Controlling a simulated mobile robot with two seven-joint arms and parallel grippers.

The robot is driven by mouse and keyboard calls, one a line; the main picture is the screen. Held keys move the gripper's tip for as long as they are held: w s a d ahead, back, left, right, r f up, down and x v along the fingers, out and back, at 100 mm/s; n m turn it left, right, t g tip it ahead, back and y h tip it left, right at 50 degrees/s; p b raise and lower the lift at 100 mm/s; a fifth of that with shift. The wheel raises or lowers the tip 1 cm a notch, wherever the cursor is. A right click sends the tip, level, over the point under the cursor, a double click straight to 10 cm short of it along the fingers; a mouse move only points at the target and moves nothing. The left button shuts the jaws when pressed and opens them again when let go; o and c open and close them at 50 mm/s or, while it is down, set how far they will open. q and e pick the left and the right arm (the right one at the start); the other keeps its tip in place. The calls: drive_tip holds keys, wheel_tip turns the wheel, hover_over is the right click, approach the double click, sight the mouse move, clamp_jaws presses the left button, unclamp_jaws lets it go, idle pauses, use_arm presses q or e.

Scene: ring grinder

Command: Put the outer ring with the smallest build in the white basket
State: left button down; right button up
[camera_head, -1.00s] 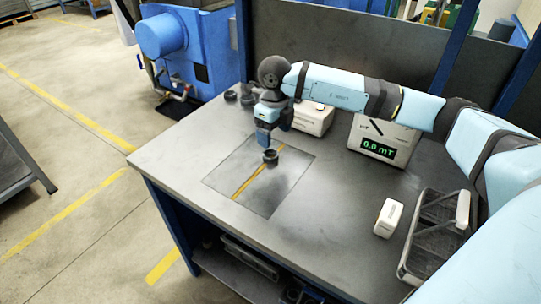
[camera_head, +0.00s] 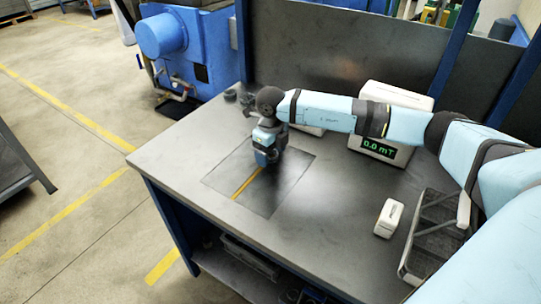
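My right gripper (camera_head: 267,160) points down over the dark square plate on the workbench, and its fingertips are low, close to the plate. A small dark ring stood on this plate a second ago; it is now hidden by the gripper or too blurred to make out. I cannot tell whether the fingers are around it. Another dark ring-like part (camera_head: 230,95) stands at the back left of the bench. A basket with a pale rim and dark inside (camera_head: 404,270) stands at the right of the bench. My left gripper is not in view.
A white meter (camera_head: 380,147) reading 0.0 mT stands at the back, partly behind my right arm. A small white box (camera_head: 389,218) sits left of the basket. The dark square plate (camera_head: 222,180) has a yellow stripe. The front of the workbench (camera_head: 330,235) is clear.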

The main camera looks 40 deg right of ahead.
drive_tip(key=c, duration=0.9)
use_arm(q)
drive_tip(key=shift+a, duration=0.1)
use_arm(e)
drive_tip(key=shift+r, duration=0.1)
use_arm(q)
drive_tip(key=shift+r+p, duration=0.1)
drive_tip(key=shift+p, duration=0.35)
use_arm(e)
wheel_tip(320, 180, up, 20)
drive_tip(key=shift+f, duration=0.1)
